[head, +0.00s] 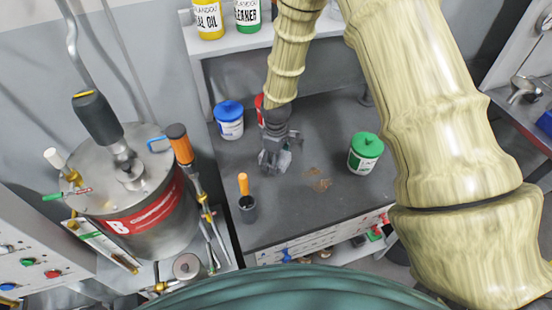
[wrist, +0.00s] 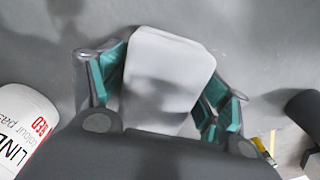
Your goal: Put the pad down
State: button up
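The pad (wrist: 168,75) is a pale grey block with rounded corners. In the wrist view it sits between the teal-lined fingers of my gripper (wrist: 168,95), which press against its two sides. In the head view my gripper (head: 275,160) hangs low over the dark grey workbench (head: 330,215), left of brown stains (head: 318,180). The pad is mostly hidden there by the fingers. I cannot tell whether the pad touches the bench top.
A blue-lidded tub (head: 229,120) and a red tub (wrist: 25,125) stand near my gripper. A green-lidded tub (head: 365,153) stands right. A steel tank (head: 140,200) is further left. The bench middle is free.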

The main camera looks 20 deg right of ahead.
jog(key=shift+r, duration=0.25)
notch_tip(320, 180, up, 12)
jog(key=b, duration=0.4)
dwell(0.6)
dwell(0.4)
